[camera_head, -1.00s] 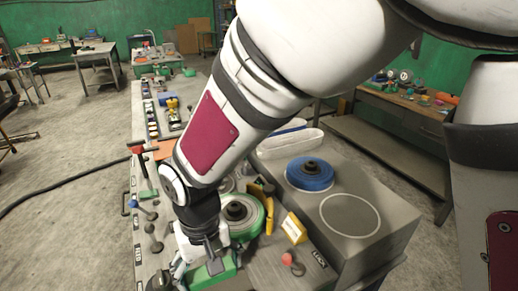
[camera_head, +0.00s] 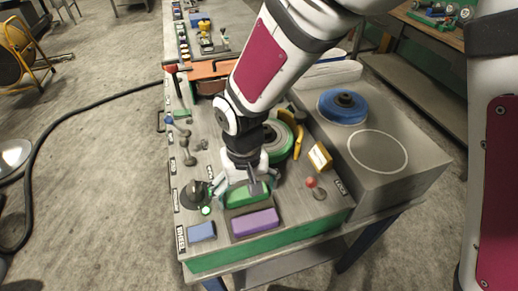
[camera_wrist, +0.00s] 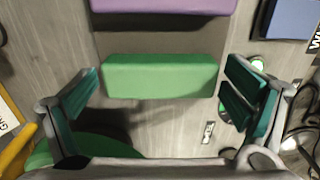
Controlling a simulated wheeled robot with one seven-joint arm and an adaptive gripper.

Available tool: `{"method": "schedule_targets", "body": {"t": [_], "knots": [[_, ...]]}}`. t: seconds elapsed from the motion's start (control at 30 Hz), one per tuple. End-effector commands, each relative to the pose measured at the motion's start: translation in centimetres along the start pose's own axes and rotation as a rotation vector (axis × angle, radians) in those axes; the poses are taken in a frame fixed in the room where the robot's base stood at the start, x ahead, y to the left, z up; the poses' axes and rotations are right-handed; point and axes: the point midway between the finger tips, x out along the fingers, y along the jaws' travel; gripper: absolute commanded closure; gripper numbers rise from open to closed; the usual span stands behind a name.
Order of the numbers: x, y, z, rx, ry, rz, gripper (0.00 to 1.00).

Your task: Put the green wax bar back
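The green wax bar (camera_head: 248,196) lies on the grey bench top near its front end, behind a purple bar (camera_head: 255,222). In the wrist view the green bar (camera_wrist: 160,77) lies crosswise, with the purple bar (camera_wrist: 165,5) beyond it. My gripper (camera_head: 245,186) is low over the bench at the green bar. In the wrist view my gripper (camera_wrist: 163,97) is spread wide, one finger off each end of the green bar, with gaps showing. It holds nothing. Part of the green bar is hidden by my gripper in the head view.
A blue bar (camera_head: 202,231) lies left of the purple one. A green wheel (camera_head: 278,140) and a yellow block (camera_head: 319,157) stand close behind and right of my gripper. A red ball knob (camera_head: 311,182) is to the right. A raised grey box (camera_head: 390,175) carries a blue wheel (camera_head: 343,105).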

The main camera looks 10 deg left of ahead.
Motion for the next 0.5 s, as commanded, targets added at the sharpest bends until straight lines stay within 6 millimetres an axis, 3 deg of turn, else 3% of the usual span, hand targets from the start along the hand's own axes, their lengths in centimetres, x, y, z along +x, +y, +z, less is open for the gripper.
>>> {"method": "schedule_targets", "body": {"t": [0.33, 0.5], "knots": [[-0.1, 0.0, 0.0, 0.000, 0.000, 0.000, 0.00], [-1.5, 0.0, -0.1, 0.000, 0.005, -0.001, 0.00]]}}
